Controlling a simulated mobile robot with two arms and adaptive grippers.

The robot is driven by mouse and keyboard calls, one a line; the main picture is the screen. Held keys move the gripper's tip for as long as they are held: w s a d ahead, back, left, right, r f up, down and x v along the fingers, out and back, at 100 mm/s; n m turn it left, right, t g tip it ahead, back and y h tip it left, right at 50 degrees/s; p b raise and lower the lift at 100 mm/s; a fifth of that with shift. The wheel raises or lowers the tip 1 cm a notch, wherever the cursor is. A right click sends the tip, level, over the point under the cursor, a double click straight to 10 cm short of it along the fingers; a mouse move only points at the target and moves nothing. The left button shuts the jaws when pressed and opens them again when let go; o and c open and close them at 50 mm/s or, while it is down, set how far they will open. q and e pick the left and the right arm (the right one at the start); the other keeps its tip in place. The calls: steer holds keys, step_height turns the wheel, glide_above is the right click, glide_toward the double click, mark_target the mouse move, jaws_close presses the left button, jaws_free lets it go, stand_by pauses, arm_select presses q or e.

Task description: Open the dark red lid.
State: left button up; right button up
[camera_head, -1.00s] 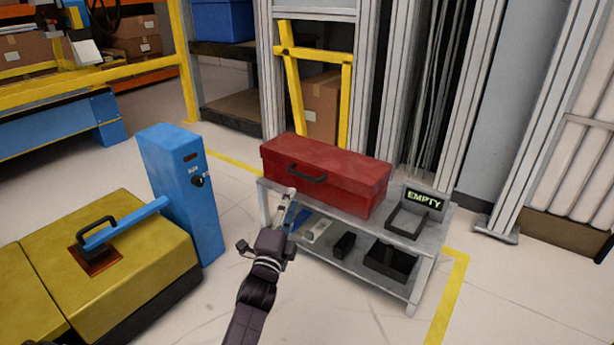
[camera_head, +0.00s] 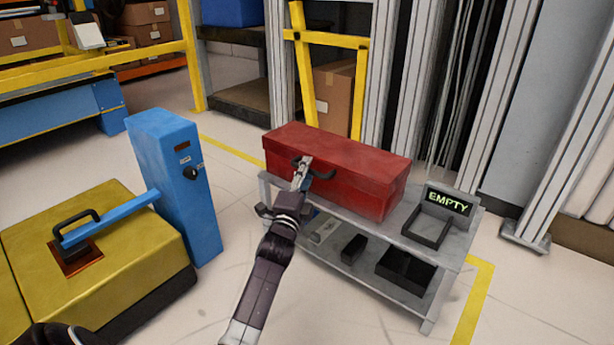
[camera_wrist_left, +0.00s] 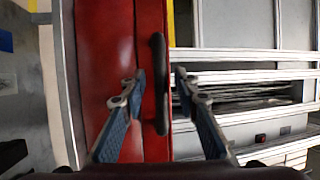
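The dark red box with its lid (camera_head: 350,153) sits closed on the upper shelf of a grey metal stand. A black handle (camera_head: 322,173) is on its front face; the handle also shows upright in the left wrist view (camera_wrist_left: 160,85), beside the red lid (camera_wrist_left: 105,60). My left gripper (camera_head: 304,166) is at the front of the box and covers part of the handle. In the left wrist view my left gripper (camera_wrist_left: 160,78) is open, with one finger on each side of the handle. Contact with the handle cannot be told.
The grey stand (camera_head: 445,252) also holds a small black tray, a lit EMPTY sign (camera_head: 448,201) and dark bins below. A blue post (camera_head: 172,190) and a yellow box (camera_head: 120,245) with a handle stand left. Open floor lies in front.

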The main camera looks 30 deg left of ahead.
arm_select(q)
steer(key=shift+w+a, duration=0.15)
steer(key=shift+w, duration=0.15)
steer(key=shift+r, duration=0.1)
jaws_close()
